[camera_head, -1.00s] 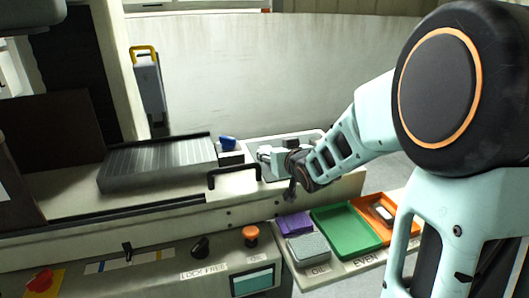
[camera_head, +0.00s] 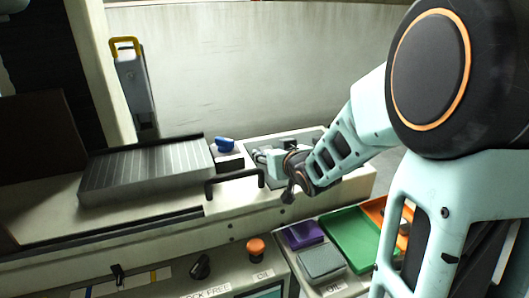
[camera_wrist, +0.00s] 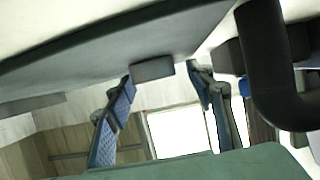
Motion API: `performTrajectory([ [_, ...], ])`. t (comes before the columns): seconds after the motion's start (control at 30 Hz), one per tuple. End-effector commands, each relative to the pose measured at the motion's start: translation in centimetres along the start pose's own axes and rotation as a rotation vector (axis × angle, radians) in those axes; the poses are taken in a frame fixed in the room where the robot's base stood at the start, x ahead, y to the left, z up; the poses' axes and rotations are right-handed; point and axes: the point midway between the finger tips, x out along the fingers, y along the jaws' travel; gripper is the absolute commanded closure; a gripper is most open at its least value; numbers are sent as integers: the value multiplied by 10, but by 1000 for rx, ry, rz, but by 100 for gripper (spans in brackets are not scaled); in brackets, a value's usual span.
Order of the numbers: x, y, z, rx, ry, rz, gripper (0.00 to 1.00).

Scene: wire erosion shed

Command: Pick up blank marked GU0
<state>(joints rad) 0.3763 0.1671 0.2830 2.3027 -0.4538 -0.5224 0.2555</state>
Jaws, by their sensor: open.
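My gripper (camera_head: 270,158) is low over the grey recessed tray (camera_head: 314,136) on the machine bed in the head view. In the wrist view its two blue-padded fingers (camera_wrist: 162,78) stand apart, with nothing held between them. A small grey block (camera_wrist: 152,70) shows beyond the gap between the fingertips. A dark block (camera_head: 290,144) shows just behind my gripper in the head view. I can read no marking on either block, so I cannot tell which is GU0. My wrist hides part of the tray.
A black bar handle (camera_head: 235,180) stands left of my wrist; a ribbed grey block (camera_head: 150,170) and a blue-topped item (camera_head: 225,144) lie farther left. Below are a purple tray (camera_head: 302,235), a grey pad (camera_head: 322,262), a green tray (camera_head: 345,236) and an orange tray (camera_head: 375,212).

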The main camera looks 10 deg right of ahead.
Motion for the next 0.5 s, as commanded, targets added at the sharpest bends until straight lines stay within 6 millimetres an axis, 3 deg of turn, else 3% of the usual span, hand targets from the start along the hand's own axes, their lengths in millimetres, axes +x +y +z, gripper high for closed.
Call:
performTrajectory([
  [0.33,-1,1,3,-1,0,-1,51],
  [0.5,-1,1,3,-1,0,-1,69],
])
